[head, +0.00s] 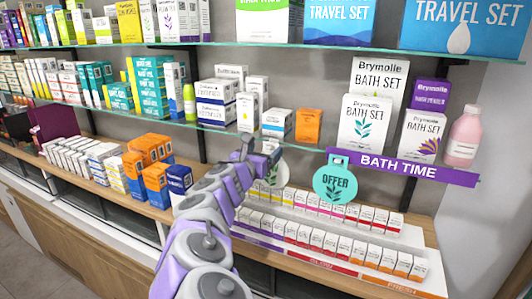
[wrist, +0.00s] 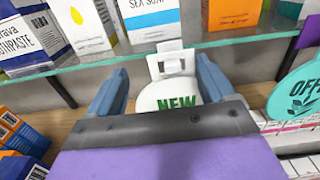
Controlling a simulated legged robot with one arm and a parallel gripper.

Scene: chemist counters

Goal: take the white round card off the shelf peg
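The white round card (wrist: 176,94) hangs by its tab at the glass shelf edge, with green "NEW" lettering on its face. In the head view the card (head: 273,171) is partly hidden behind my gripper (head: 257,152). In the wrist view my gripper (wrist: 164,85) is open, with one blue finger on each side of the card and gaps between fingers and card. The card's lower part is hidden by the gripper body. The white peg holder (wrist: 170,56) shows at the shelf edge above the card.
A teal round "OFFER" card (head: 336,183) hangs just to the right, beside a purple "BATH TIME" strip (head: 405,166). Boxes stand on the glass shelf (wrist: 130,62) right above my gripper. Rows of small boxes (head: 315,236) sit below. Orange and blue boxes (head: 148,172) stand at left.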

